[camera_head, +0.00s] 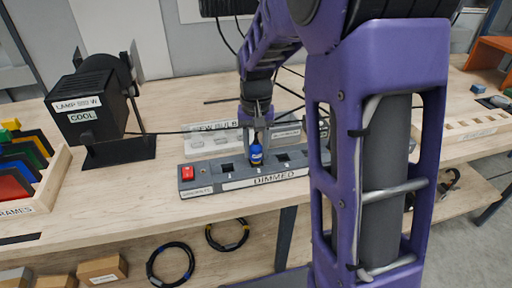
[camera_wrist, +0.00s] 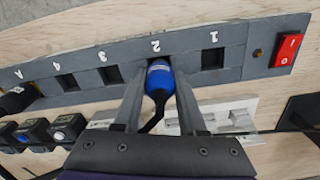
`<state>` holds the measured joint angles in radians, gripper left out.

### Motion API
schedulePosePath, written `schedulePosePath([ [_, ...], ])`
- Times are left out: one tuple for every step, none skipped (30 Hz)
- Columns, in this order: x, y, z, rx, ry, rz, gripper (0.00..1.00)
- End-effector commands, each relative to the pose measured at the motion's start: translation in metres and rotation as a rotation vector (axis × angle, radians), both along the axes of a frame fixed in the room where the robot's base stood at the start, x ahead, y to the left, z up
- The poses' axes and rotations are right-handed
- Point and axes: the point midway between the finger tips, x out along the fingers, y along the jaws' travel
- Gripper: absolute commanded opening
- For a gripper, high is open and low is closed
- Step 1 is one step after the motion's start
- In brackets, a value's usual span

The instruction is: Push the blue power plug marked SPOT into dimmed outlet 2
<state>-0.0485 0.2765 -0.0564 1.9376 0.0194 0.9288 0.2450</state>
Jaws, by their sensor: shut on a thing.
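The blue plug (camera_head: 256,154) is upright over the grey power strip labelled DIMMED (camera_head: 232,187). My gripper (camera_wrist: 160,88) is shut on the plug (camera_wrist: 159,79), with one finger on each side and its dark cord running back between them. In the wrist view the plug's front end is at outlet 2, under the numeral 2 (camera_wrist: 155,46), and covers most of that socket. I cannot tell how deep it sits, and no SPOT marking is readable. Outlet 1 (camera_wrist: 213,56), outlet 3 (camera_wrist: 110,75) and outlet 4 (camera_wrist: 67,83) show beside it.
A red switch (camera_head: 187,173) is at the strip's left end. A black plug (camera_wrist: 17,100) is at the far end past outlet 4. A black lamp (camera_head: 95,110) stands left. Clear bench lies in front of the strip.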

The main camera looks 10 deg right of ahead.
Motion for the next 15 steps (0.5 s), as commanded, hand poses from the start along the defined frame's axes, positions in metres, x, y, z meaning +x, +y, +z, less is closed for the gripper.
schedulePosePath([
  [0.000, 0.000, -0.002, 0.000, 0.000, 0.000, 0.00],
  [0.000, 0.000, -0.003, 0.000, 0.000, 0.000, 0.00],
  [0.000, 0.000, -0.004, 0.000, 0.000, 0.000, 0.00],
  [0.000, 0.000, -0.005, 0.000, 0.000, 0.000, 0.00],
  [0.000, 0.000, -0.005, 0.000, 0.000, 0.000, 0.00],
  [0.000, 0.000, -0.006, 0.000, 0.000, 0.000, 0.00],
  [0.000, 0.000, -0.007, 0.000, 0.000, 0.000, 0.00],
  [0.000, 0.000, -0.008, 0.000, 0.000, 0.000, 0.00],
  [0.000, 0.000, -0.009, 0.000, 0.000, 0.000, 0.00],
  [0.000, 0.000, -0.010, 0.000, 0.000, 0.000, 0.00],
  [0.000, 0.000, -0.010, 0.000, 0.000, 0.000, 0.00],
  [0.000, 0.000, -0.012, 0.000, 0.000, 0.000, 0.00],
  [0.000, 0.000, -0.012, 0.000, 0.000, 0.000, 0.00],
  [0.000, 0.000, -0.013, 0.000, 0.000, 0.000, 0.00],
  [0.000, 0.000, -0.014, 0.000, 0.000, 0.000, 0.00],
])
